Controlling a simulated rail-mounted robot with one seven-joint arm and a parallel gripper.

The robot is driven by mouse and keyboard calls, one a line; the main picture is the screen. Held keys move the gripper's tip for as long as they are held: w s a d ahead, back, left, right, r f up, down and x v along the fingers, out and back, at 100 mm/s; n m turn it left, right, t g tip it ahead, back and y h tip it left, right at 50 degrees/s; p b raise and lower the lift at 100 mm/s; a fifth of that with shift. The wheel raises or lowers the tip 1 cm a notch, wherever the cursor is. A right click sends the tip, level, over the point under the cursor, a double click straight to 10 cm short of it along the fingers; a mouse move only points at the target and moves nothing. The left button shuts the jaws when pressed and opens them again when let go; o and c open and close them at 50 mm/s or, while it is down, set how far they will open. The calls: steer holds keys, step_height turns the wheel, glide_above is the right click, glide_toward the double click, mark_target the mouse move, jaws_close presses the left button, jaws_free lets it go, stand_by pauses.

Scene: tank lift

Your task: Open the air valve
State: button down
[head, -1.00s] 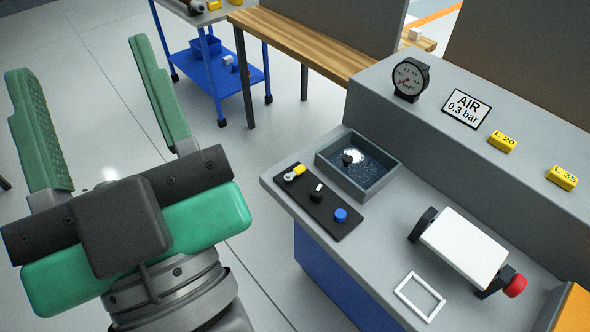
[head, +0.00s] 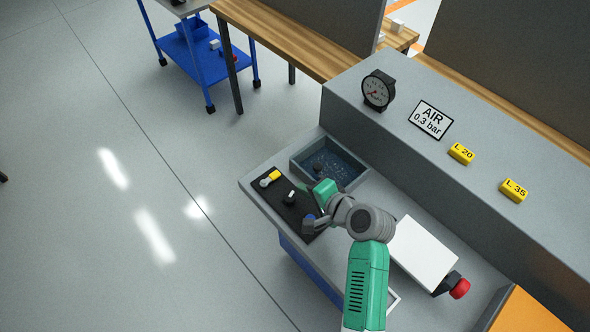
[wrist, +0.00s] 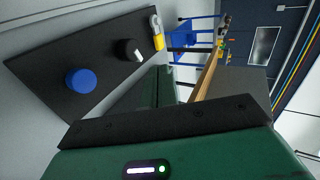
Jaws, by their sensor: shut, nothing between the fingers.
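A black control panel (head: 272,202) lies on the grey bench's front left corner. It carries a yellow-handled valve lever (head: 274,176), a black knob (head: 289,198) with a white mark and a blue knob (head: 309,218). All three show in the wrist view, where the yellow lever (wrist: 157,32) is farthest and the blue knob (wrist: 81,80) nearest. My gripper (head: 325,190) is above the panel's right side, by the tank; its fingers (wrist: 155,88) are shut and empty, beside the knobs and apart from the yellow lever. The fingertips are hard to make out in the head view.
A round gauge (head: 378,90) and a sign "AIR 0.3 bar" (head: 430,119) stand on the raised ledge with yellow L 20 (head: 461,153) and L 35 (head: 514,190) blocks. A water tank (head: 350,176) adjoins the panel.

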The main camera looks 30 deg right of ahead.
steer(key=shift+s+d+f, duration=0.15)
steer(key=shift+s+f, duration=0.05)
steer(key=shift+f, duration=0.1)
steer(key=shift+w+f, duration=0.15)
steer(key=shift+f, duration=0.05)
steer(key=b, duration=0.4)
glide_toward(277, 178)
steer(key=x, duration=0.5)
steer(key=shift+f, duration=0.15)
steer(key=shift+w+f, duration=0.2)
steer(key=shift+w, duration=0.4)
